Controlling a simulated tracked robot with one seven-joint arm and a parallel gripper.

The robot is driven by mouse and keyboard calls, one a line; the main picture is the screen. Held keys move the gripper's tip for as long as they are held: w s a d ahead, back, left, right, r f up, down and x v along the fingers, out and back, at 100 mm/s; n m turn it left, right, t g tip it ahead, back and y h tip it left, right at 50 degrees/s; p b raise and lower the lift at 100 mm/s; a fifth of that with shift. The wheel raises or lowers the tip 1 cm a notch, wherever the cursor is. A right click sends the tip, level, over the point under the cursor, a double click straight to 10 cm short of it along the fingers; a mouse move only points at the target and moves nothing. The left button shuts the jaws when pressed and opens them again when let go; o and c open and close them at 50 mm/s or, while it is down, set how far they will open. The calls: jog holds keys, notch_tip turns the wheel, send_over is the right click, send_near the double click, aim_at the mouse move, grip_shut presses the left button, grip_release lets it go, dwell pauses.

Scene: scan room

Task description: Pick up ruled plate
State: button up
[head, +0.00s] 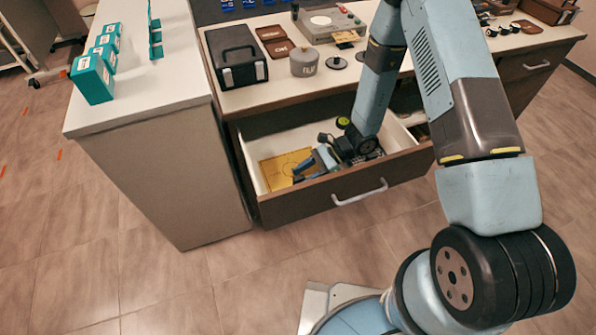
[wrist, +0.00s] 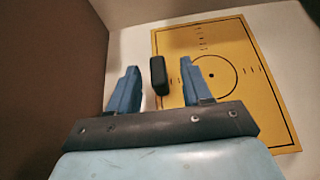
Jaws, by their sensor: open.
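The ruled plate (head: 272,172) is a flat yellow sheet with black marks, lying on the floor of an open drawer. In the wrist view the ruled plate (wrist: 262,95) shows a printed circle, a dot and tick rows. My gripper (head: 306,166) is inside the drawer, over or beside the plate's right part in the head view. In the wrist view my gripper (wrist: 160,72) is open, with its blue fingers apart near the plate's left edge. A small black block (wrist: 157,76) shows between the fingers, at that edge; I cannot tell whether it touches the plate. My gripper hides the plate's lower part.
The drawer's front wall (head: 340,190) and side walls surround my gripper closely. The counter (head: 262,98) above holds a black case (head: 238,66) and a grey pot (head: 303,62). A white-topped cabinet (head: 150,90) stands left, with teal boxes (head: 92,78).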

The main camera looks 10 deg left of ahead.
jog(key=shift+x, duration=1)
grip_shut()
